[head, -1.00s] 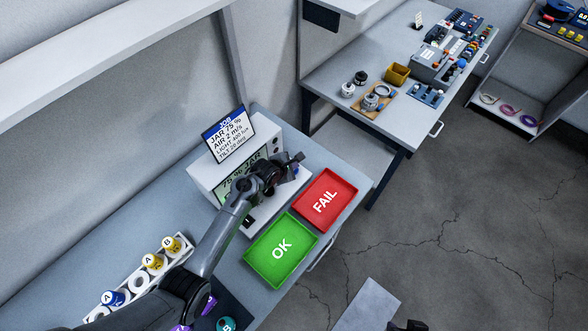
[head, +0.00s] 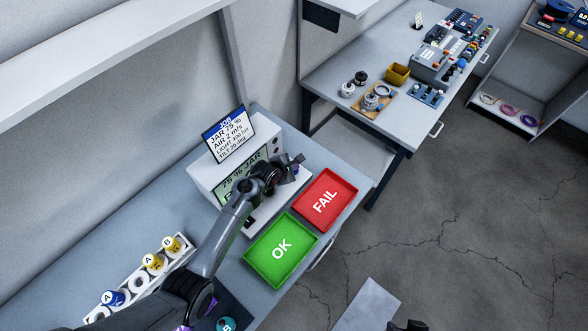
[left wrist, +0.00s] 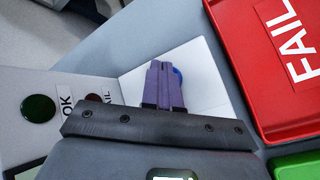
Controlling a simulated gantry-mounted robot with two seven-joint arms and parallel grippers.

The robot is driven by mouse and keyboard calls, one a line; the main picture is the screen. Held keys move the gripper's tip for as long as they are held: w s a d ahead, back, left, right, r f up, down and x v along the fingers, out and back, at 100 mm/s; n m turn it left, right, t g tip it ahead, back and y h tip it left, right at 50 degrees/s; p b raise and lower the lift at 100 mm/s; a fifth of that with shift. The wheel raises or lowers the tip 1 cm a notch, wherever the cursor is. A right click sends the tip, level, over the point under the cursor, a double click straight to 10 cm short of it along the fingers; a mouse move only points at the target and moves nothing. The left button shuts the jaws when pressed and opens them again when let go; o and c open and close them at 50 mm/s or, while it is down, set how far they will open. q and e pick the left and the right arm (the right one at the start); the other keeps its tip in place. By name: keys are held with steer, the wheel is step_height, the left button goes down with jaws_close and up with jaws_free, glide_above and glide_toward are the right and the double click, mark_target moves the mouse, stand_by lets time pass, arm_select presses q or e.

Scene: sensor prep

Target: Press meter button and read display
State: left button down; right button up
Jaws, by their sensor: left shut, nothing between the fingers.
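The white meter (head: 205,180) stands on the near bench, and its green display (head: 237,177) reads "75 % JAR" on top; my left arm covers the rest. My left gripper (head: 294,168) is over the meter's front base plate. In the left wrist view the purple fingers of my left gripper (left wrist: 163,82) are shut and empty. A blue round button (left wrist: 177,75) shows partly behind their tips; I cannot tell whether they touch it. A green round lamp (left wrist: 38,108) marked OK and a dark red lamp (left wrist: 95,98) sit on the meter's face.
A job card (head: 229,135) stands above the meter and lists "JAR 75 %". A green OK tray (head: 262,270) and a red FAIL tray (head: 341,207) lie in front. A white rack (head: 137,282) holds labelled jars at lower left. A dark part at the bottom edge may be my right gripper (head: 408,326).

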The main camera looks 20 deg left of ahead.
arm_select(q)
steer(key=shift+f, duration=0.45)
stand_by(0.5)
steer(key=shift+r, duration=0.15)
steer(key=shift+r+p, duration=0.75)
steer(key=shift+p, duration=0.2)
step_height(320, 180, up, 5)
steer(key=p, duration=0.5)
stand_by(0.8)
